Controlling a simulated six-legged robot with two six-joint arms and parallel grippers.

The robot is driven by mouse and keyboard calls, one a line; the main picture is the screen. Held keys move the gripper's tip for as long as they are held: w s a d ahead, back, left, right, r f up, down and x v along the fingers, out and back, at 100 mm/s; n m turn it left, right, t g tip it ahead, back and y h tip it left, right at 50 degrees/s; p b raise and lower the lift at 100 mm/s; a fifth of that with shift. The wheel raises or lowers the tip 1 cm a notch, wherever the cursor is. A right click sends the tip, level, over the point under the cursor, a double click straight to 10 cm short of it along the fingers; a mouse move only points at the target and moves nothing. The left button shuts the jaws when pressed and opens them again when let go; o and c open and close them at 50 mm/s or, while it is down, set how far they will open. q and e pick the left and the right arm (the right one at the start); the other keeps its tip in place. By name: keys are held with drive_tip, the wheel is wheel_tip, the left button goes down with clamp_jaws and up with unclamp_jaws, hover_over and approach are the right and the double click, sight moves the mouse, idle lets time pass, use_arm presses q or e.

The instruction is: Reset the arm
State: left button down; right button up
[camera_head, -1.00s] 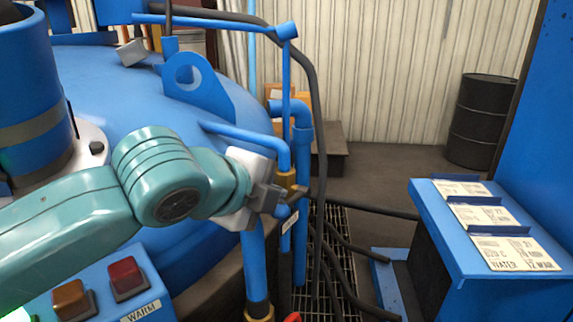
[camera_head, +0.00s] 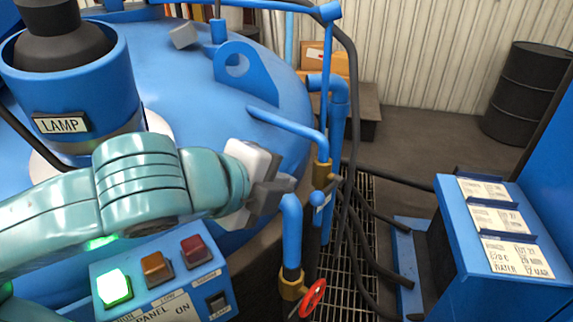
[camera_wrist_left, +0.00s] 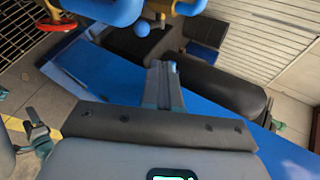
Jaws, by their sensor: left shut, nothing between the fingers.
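My left arm comes in from the left in the head view. Its gripper (camera_head: 272,192) is shut and empty, held in front of the blue furnace vessel (camera_head: 190,75) and just left of the blue pipes. In the left wrist view the shut fingers (camera_wrist_left: 163,84) show at the middle, with nothing between them. My right gripper is not clearly visible in the head view.
A panel (camera_head: 165,270) with a lit green button, amber and red buttons sits below my arm. A red valve wheel (camera_head: 312,298) and blue pipes (camera_head: 292,235) stand close by. A blue stand with labels (camera_head: 500,240) and a black drum (camera_head: 527,93) are at right.

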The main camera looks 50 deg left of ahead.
use_arm(q)
drive_tip(key=shift+s, duration=0.1)
idle(0.5)
drive_tip(key=w+d+f+n+g+h+p, duration=0.1)
drive_tip(key=w+d+f+g+h, duration=0.1)
drive_tip(key=w+d+f, duration=0.4)
drive_tip(key=w+d+f+n+g+h+p, duration=0.1)
drive_tip(key=w+d+f+g, duration=0.1)
drive_tip(key=d+f, duration=0.45)
drive_tip(key=w+d+f+n+g+h+p, duration=0.1)
drive_tip(key=w+d+f+g+h, duration=0.15)
drive_tip(key=f, duration=0.55)
drive_tip(key=s+d+f+n+g, duration=0.1)
drive_tip(key=s+f+n, duration=0.2)
drive_tip(key=f, duration=0.6)
drive_tip(key=s+d+f+n+g+h+p, duration=0.1)
drive_tip(key=s+d+f+n, duration=0.1)
drive_tip(key=s+f+n, duration=0.2)
drive_tip(key=s+d+f+n+g+p, duration=0.1)
drive_tip(key=f+n, duration=0.6)
drive_tip(key=f, duration=0.7)
drive_tip(key=shift+s+d+f+n+g, duration=0.2)
drive_tip(key=shift+s+n+g, duration=0.3)
drive_tip(key=shift+s, duration=0.65)
